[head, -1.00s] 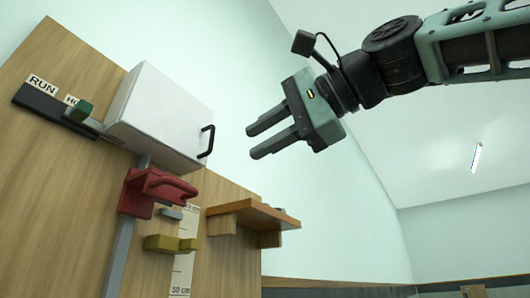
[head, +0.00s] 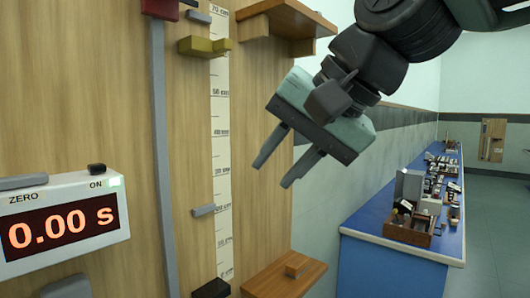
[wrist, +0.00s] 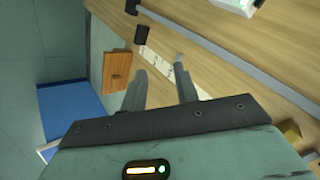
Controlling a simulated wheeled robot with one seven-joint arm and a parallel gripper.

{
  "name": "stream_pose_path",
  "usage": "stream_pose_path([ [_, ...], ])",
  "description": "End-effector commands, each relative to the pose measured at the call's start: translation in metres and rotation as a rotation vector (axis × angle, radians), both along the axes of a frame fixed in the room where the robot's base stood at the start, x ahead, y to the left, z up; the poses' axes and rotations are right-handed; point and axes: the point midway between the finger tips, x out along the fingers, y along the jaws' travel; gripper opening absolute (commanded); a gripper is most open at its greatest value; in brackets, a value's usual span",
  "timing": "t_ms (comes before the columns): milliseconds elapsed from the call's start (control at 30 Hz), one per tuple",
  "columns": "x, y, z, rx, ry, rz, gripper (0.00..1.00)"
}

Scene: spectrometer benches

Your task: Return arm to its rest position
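My gripper (head: 288,168) hangs in front of the wooden board (head: 270,115) in the head view, pointing down and to the left. Its two dark fingers are spread apart with nothing between them. In the wrist view my gripper (wrist: 158,80) also shows open and empty fingers, with the board behind them. The fingers appear clear of the board, though the exact gap is hard to tell. My arm comes in from the upper right of the head view.
A timer (head: 65,222) reading 0.00 s is at lower left. The board carries a grey rail (head: 160,150), a scale strip (head: 221,130), a yellow block (head: 205,46), an upper shelf (head: 290,18) and a lower shelf (head: 285,278). A blue bench (head: 390,262) with equipment stands at right.

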Motion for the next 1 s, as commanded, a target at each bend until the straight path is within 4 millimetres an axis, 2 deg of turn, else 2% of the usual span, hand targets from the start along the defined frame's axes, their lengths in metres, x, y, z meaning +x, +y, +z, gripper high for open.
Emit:
stream_pose_path([
  [33, -0.009, -0.005, -0.04, -0.087, 0.021, 0.06, 0.3],
  [200, -0.051, -0.036, -0.152, -0.35, 0.075, 0.304, 0.3],
  [300, -0.082, -0.062, -0.206, -0.48, 0.111, 0.46, 0.3],
  [400, -0.111, -0.087, -0.244, -0.576, 0.146, 0.599, 0.3],
  [500, -0.132, -0.106, -0.268, -0.637, 0.17, 0.703, 0.3],
  [600, -0.144, -0.117, -0.279, -0.667, 0.183, 0.759, 0.3],
  [1000, -0.147, -0.121, -0.283, -0.677, 0.186, 0.779, 0.3],
])
